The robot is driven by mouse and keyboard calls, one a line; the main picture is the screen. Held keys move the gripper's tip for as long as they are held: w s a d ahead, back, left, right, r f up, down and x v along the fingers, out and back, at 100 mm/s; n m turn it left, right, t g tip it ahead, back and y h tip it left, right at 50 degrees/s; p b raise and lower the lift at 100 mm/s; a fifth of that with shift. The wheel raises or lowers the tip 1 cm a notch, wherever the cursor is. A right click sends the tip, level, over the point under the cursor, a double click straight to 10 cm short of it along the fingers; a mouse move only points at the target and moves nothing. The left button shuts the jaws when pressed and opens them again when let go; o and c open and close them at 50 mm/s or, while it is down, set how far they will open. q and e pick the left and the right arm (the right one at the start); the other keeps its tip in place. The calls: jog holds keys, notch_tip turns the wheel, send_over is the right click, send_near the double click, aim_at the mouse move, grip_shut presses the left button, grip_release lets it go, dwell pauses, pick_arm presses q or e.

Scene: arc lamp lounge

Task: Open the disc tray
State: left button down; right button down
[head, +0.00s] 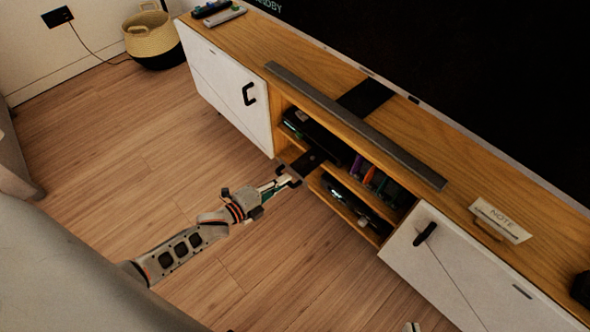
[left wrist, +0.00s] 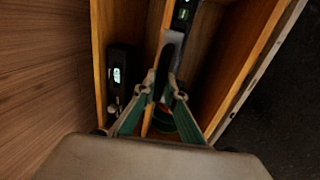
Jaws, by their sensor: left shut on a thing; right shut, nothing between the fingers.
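The disc player (head: 315,130) is a dark box on the upper open shelf of the wooden TV console. Its black disc tray (head: 309,162) sticks out past the shelf's front edge. My left gripper (head: 290,177) is shut on the tray's outer end, in front of the shelf. In the left wrist view my left gripper's fingers (left wrist: 166,92) close on the dark tray (left wrist: 168,58), and a green-lit display (left wrist: 184,14) shows behind it. Only a pale tip of my right gripper (head: 413,327) shows at the bottom edge, far from the player.
White doors (head: 225,85) with black handles flank the shelves. Upright cases (head: 370,178) stand right of the player, and another device with a lit display (left wrist: 117,75) sits on the lower shelf. A soundbar (head: 355,122) lies on top. The wooden floor (head: 100,165) in front is clear.

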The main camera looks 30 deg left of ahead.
pick_arm(q)
jog(key=v, duration=0.3)
jog(key=shift+s+a+f, duration=0.1)
jog(key=shift+s+f, duration=0.15)
jog(key=c, duration=2.1)
grip_release()
jog(key=v, duration=1.2)
